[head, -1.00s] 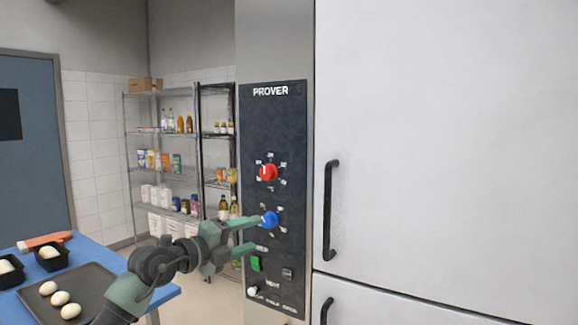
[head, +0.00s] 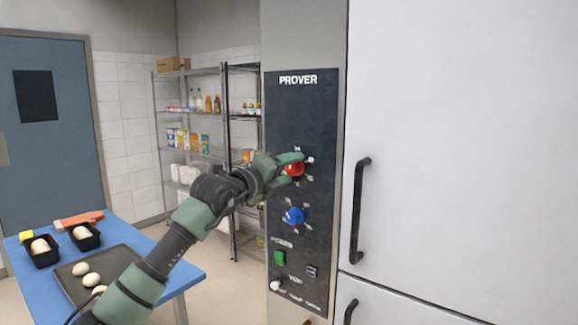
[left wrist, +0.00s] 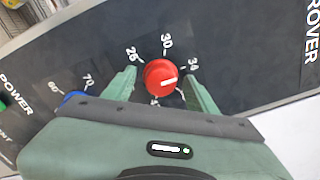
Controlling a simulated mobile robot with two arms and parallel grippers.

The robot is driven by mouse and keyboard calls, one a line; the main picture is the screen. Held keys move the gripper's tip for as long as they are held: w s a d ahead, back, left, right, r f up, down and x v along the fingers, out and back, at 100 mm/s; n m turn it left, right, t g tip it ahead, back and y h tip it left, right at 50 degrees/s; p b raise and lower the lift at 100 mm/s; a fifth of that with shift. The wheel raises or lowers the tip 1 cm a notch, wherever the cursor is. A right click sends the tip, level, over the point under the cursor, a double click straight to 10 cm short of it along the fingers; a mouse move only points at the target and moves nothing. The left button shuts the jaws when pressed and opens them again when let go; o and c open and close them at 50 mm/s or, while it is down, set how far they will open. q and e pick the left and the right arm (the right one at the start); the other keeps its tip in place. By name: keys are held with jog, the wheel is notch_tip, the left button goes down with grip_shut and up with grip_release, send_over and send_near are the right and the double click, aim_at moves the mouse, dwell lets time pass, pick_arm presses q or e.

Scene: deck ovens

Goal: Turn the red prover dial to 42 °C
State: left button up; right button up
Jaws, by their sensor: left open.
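The red prover dial (head: 294,169) is on the dark prover panel (head: 328,140), above the blue dial (head: 293,216). My left gripper (head: 291,167) is at the red dial, its green fingers on either side. In the left wrist view the red dial (left wrist: 160,74) sits between the two open fingers (left wrist: 160,78), and I cannot tell whether they touch it. Its white mark points right, near or just past 34. The figures 26, 30 and 34 show around it; others are hidden by the gripper. My right gripper is not in view.
A green switch (head: 280,258), a dark switch (head: 311,271) and a white knob (head: 275,285) sit low on the panel. A large door handle (head: 358,212) stands out to the right. A blue table (head: 190,275) with a tray (head: 125,262) is at left.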

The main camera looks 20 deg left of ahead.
pick_arm(q)
jog(key=shift+c, duration=1.2)
jog(key=shift+s, duration=0.1)
jog(key=c, duration=1)
grip_shut()
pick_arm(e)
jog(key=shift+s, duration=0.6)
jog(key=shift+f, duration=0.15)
